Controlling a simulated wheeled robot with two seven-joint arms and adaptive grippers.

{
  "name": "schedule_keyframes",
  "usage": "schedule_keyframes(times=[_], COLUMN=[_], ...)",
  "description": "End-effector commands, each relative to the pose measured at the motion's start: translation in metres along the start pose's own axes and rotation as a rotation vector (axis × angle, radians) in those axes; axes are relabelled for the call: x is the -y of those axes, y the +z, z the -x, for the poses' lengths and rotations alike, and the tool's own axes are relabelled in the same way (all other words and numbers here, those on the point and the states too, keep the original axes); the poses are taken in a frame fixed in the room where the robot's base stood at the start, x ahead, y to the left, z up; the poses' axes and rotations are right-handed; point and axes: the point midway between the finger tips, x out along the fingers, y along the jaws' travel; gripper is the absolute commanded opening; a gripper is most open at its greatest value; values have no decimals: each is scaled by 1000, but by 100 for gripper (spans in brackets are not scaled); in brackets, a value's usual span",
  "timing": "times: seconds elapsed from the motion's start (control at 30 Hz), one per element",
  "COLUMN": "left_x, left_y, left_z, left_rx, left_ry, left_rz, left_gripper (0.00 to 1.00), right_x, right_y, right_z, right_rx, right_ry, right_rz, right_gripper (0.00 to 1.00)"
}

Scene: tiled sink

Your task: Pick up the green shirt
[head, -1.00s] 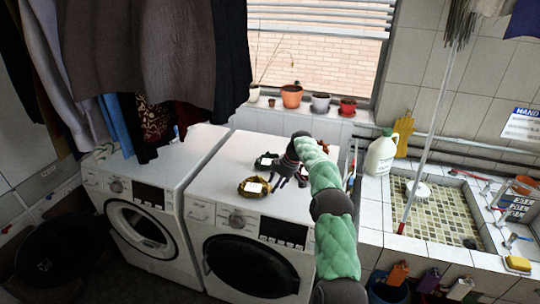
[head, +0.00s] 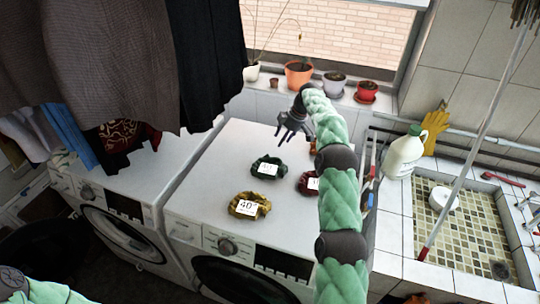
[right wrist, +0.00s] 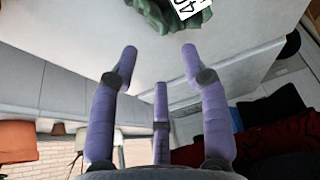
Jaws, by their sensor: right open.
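The green shirt (head: 267,168) is a small, dark green crumpled bundle with a white tag, lying on top of the right-hand white washing machine. It also shows at the top edge of the right wrist view (right wrist: 160,12), partly cut off. My right gripper (head: 291,136) hangs above the back part of the machine top, just behind the shirt and apart from it. Its fingers (right wrist: 160,55) are spread in the right wrist view, with nothing between them. My left arm shows at the bottom left, but its gripper is not seen.
A yellow bundle (head: 249,206) and a dark red bundle (head: 309,184), both tagged, lie near the green shirt. Potted plants (head: 299,73) line the sill behind. Hanging clothes (head: 110,70) fill the upper left. A white jug (head: 404,152) stands by the tiled sink (head: 450,222).

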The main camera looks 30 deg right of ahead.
Motion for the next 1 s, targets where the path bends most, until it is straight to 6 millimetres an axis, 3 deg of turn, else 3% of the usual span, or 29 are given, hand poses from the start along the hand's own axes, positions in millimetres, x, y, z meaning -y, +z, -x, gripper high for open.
schedule_keyframes(times=[0.17, 0.43, 1.0], left_x=[0, 0, -3], left_y=[0, 0, 0], left_z=[0, 1, 8], left_rx=[1, 1, 0], left_ry=[0, 0, 0], left_rz=[1, 0, 0], left_gripper=[40, 40, 40], right_x=[1, 1, -1], right_y=[0, 0, 0], right_z=[-9, -46, -106], right_rx=[1, 1, 0], right_ry=[-3, -5, -1], right_rz=[0, 0, 0], right_gripper=[46, 46, 46])
